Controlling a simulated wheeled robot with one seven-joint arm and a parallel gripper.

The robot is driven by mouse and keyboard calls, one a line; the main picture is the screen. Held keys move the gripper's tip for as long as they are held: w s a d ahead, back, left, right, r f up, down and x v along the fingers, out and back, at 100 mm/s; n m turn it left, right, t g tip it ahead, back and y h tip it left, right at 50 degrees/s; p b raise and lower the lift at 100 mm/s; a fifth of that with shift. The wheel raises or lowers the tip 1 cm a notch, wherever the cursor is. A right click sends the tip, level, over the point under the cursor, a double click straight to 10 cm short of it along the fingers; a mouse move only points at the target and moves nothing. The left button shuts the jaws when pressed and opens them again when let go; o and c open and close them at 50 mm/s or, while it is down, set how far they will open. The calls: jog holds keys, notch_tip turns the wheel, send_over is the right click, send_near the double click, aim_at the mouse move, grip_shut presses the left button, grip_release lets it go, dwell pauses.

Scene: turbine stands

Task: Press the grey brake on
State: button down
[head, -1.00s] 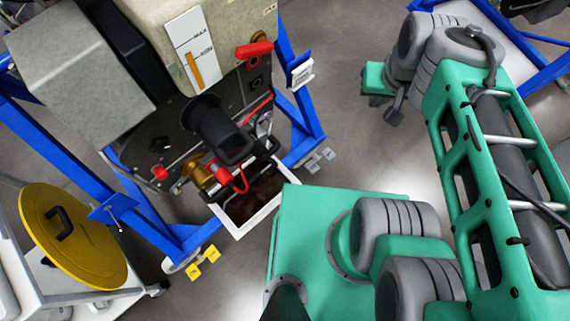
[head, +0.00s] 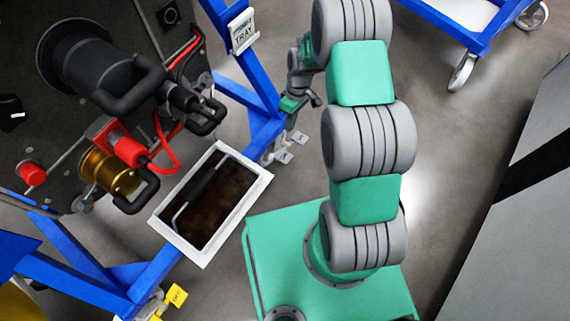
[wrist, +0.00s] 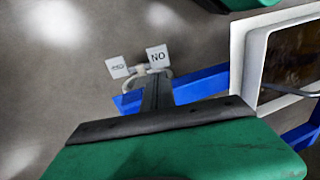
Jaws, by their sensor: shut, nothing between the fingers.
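The grey brake shows as two small pale tags low on the blue stand's foot. In the head view, one tag (head: 299,137) is beside my gripper and the other (head: 283,157) lies just below-left. In the wrist view, a tag reading ON upside down (wrist: 157,56) sits right of the OFF-looking tag (wrist: 117,67). My gripper (wrist: 157,78) is shut and empty, its narrow fingers pointing at the ON tag. In the head view my gripper (head: 291,120) is partly hidden at the stand's corner. I cannot tell whether it touches the brake.
A white-rimmed tray (head: 166,236) with dark brown contents sits left of the brake, and its rim shows at the wrist view's right (wrist: 246,75). A blue post (head: 250,80) rises behind. A yellow brake tag (head: 176,295) is at lower left.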

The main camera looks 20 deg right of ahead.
aim_at(285, 157)
jog(key=b+x, duration=0.5)
jog(key=x, duration=1)
jog(key=shift+f, duration=0.35)
jog(key=shift+s, duration=0.1)
